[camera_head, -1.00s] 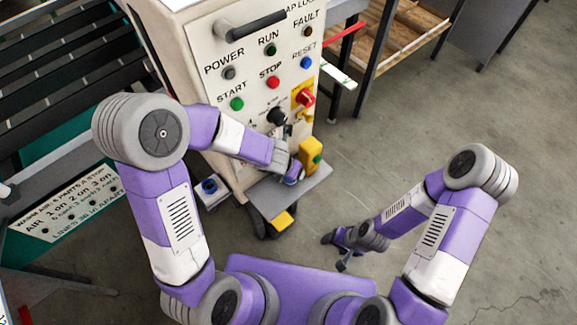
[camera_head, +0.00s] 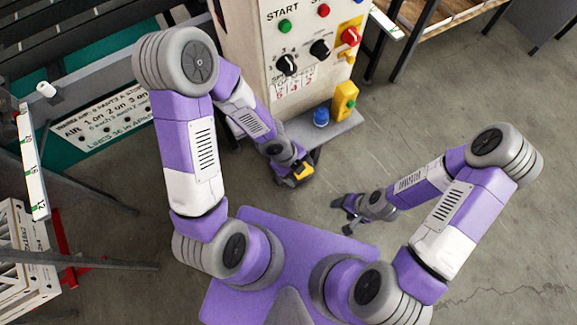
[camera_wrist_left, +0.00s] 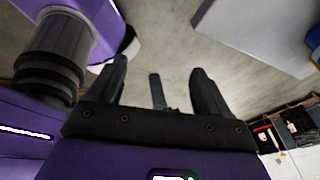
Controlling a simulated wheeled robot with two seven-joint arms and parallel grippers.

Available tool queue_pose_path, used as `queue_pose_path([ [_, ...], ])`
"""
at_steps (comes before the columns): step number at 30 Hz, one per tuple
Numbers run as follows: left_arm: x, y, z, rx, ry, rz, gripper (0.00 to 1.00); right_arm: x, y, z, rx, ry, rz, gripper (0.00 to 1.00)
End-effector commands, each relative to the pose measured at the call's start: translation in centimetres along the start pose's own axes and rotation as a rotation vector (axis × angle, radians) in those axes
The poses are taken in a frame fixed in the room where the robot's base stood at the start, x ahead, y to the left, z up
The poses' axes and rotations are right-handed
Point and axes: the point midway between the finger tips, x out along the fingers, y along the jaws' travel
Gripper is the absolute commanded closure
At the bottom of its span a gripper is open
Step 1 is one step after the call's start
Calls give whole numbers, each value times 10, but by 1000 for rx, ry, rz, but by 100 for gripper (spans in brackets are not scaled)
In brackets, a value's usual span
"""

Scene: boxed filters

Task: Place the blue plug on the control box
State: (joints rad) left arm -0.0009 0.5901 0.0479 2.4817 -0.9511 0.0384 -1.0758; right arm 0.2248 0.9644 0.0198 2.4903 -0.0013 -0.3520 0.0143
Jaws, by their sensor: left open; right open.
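The blue plug (camera_head: 321,116) stands on the grey shelf (camera_head: 343,128) at the front of the control box (camera_head: 254,42), left of a yellow box with a green button (camera_head: 345,100). My left gripper (camera_head: 301,167) is below and left of the plug, apart from it, in front of the shelf. In the left wrist view my left gripper (camera_wrist_left: 158,80) has its fingers spread with nothing between them. A blue patch at that view's right edge may be the plug. My right gripper (camera_head: 341,214) is open and empty, low over the floor.
Knobs and buttons cover the control box front, with a red switch (camera_head: 350,36) at its right. A dark rack with a sign (camera_head: 105,120) stands left. The floor at right (camera_head: 430,110) is clear.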

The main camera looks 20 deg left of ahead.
Motion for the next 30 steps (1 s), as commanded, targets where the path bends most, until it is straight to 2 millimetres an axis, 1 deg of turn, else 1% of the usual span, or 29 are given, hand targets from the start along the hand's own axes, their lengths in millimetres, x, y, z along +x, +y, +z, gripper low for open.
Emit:
queue_pose_path([
  [1,13,9,-2,-254,40,13,21,0,0,0,0,0,0,35],
  [2,20,12,-3,-411,59,17,21,0,0,0,0,0,0,35],
  [3,28,16,-4,-616,78,23,21,0,0,0,0,0,0,35],
  [5,40,23,-3,-920,96,33,21,0,0,0,0,0,0,35],
  [6,48,27,-1,-1115,100,39,21,0,0,0,0,0,0,35],
  [8,59,34,4,-1394,97,44,21,0,0,0,0,0,0,35],
  [9,65,40,7,-1566,90,46,21,0,0,0,0,0,0,35],
  [12,79,53,16,-1930,58,40,21,0,0,0,0,0,0,35],
  [13,82,57,18,-2016,47,38,21,0,0,0,0,0,0,35],
  [15,88,63,22,-2165,26,28,21,0,0,0,0,0,0,35],
  [18,91,68,26,-2277,8,16,21,0,0,0,0,0,0,35],
  [21,92,69,26,-2302,4,14,21,0,0,0,0,-1,0,35],
  [30,90,68,26,-2296,5,14,21,-2,-1,0,0,0,0,35],
])
